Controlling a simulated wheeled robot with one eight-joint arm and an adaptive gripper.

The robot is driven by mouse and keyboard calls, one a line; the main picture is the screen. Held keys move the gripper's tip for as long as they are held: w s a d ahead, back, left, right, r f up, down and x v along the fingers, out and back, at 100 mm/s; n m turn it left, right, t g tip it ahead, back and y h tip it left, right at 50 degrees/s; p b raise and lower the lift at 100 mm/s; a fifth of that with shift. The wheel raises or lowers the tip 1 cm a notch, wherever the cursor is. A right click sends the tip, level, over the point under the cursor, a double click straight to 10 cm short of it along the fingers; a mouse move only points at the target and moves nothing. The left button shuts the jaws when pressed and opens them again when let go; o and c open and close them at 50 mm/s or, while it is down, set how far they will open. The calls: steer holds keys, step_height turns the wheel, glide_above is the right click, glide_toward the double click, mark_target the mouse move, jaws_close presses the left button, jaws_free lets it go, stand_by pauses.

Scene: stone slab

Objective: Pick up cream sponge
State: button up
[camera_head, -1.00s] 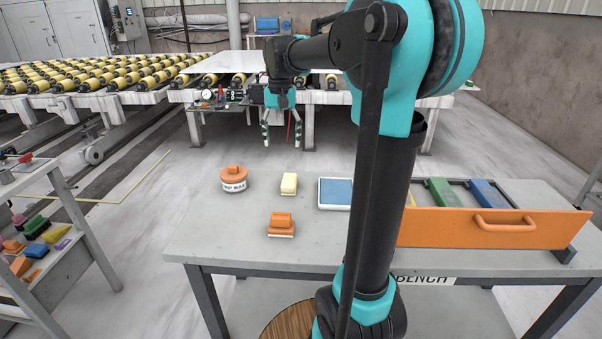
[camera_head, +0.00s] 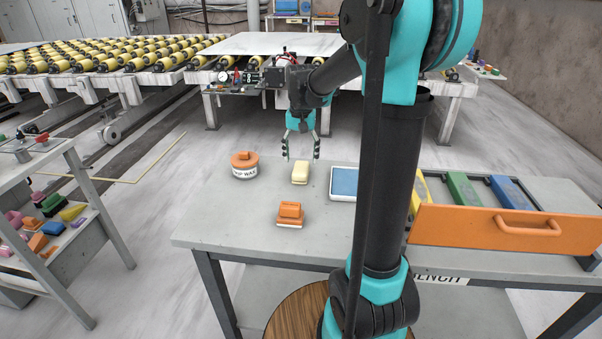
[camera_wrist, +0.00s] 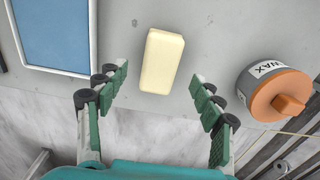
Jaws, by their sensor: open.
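The cream sponge (camera_head: 300,172) is a pale yellow block lying on the grey bench near its far edge. In the wrist view the sponge (camera_wrist: 162,61) lies just beyond my fingertips, roughly centred between them. My gripper (camera_head: 301,155) is open and empty, pointing down above the bench's far edge, close to the sponge. Its two green-padded fingers (camera_wrist: 160,90) are spread wide and appear apart from the sponge. The exact height of the fingertips over the bench is hard to tell.
A round wax tin (camera_head: 245,168) with an orange lid stands left of the sponge. An orange block (camera_head: 290,213) lies nearer the front. A blue-topped pad (camera_head: 343,182) lies to the right. An orange-fronted drawer (camera_head: 480,230) with coloured blocks is further right.

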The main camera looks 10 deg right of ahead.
mark_target(301, 167)
steer(key=shift+w+f, duration=0.15)
steer(key=shift+f, duration=2.6)
steer(key=c, duration=1)
steer(key=shift+r, duration=0.15)
steer(key=shift+c, duration=0.2)
step_height(301, 167, up, 20)
